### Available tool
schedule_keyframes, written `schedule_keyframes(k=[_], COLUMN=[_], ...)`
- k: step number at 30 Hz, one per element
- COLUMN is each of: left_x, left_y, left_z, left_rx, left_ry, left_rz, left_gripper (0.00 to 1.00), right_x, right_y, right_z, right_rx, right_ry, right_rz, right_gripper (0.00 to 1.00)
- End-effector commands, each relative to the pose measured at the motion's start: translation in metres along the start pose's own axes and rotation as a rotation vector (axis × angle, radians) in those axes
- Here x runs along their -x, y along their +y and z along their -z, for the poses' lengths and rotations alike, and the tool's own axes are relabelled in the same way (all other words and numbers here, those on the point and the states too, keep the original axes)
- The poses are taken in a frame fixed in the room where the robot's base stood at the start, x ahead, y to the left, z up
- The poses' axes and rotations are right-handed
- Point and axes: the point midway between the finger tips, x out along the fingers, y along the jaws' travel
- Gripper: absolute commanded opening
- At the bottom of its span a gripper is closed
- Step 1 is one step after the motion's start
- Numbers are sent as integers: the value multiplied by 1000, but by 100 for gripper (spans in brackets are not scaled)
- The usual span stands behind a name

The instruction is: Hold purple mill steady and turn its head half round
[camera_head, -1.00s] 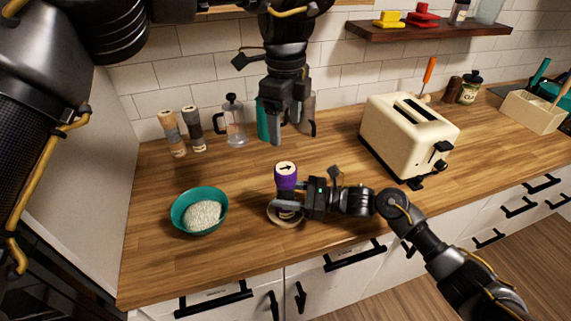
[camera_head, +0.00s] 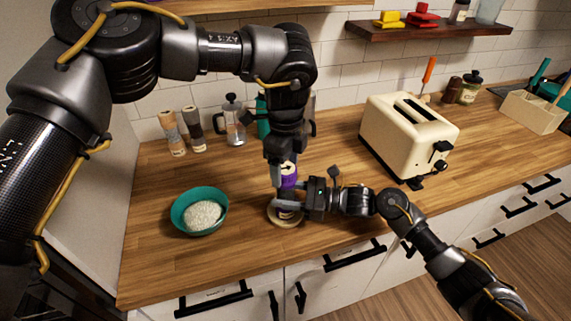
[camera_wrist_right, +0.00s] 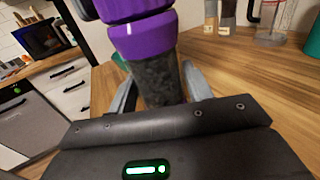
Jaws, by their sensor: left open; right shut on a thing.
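The purple mill (camera_head: 291,181) stands upright on a pale round base (camera_head: 271,213) on the wooden counter. Its purple upper part and dark speckled body (camera_wrist_right: 158,80) show in the right wrist view. My right gripper (camera_head: 288,204) is shut on the dark lower body, with a finger on either side. My left gripper (camera_head: 283,173) points straight down at the mill's head, its open fingers around or just in front of it. The fingers hide most of the head's top, so I cannot tell whether they touch it.
A teal bowl (camera_head: 184,219) of white grains stands left of the mill. Two other mills (camera_head: 172,134) and a glass press (camera_head: 233,125) stand at the back. A cream toaster (camera_head: 395,135) stands to the right. The counter's front edge is close by.

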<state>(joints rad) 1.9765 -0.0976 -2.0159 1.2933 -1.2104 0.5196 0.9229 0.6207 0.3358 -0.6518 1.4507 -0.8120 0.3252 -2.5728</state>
Motion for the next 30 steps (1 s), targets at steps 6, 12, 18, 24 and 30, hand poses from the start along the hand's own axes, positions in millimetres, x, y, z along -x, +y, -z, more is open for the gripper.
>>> schedule_keyframes(k=[6, 12, 18, 24, 30], left_x=[0, 0, 0, 0, 0], left_y=[0, 0, 0, 0, 0], left_z=[0, 0, 0, 0, 0], left_rx=[0, 0, -3, -46, -163], left_ry=[0, -1, -1, -1, 0], left_rz=[0, 0, 0, -1, 1], left_gripper=[62, 36, 25, 25, 25], right_x=[0, 0, 0, 0, 0], right_y=[0, 0, 0, 0, 0], right_z=[0, 0, 0, 0, 0], right_rx=[0, 0, 0, 0, 0], right_ry=[0, 0, 0, 0, 0], right_rz=[0, 0, 1, 1, 1], right_gripper=[13, 13, 13, 13, 13])
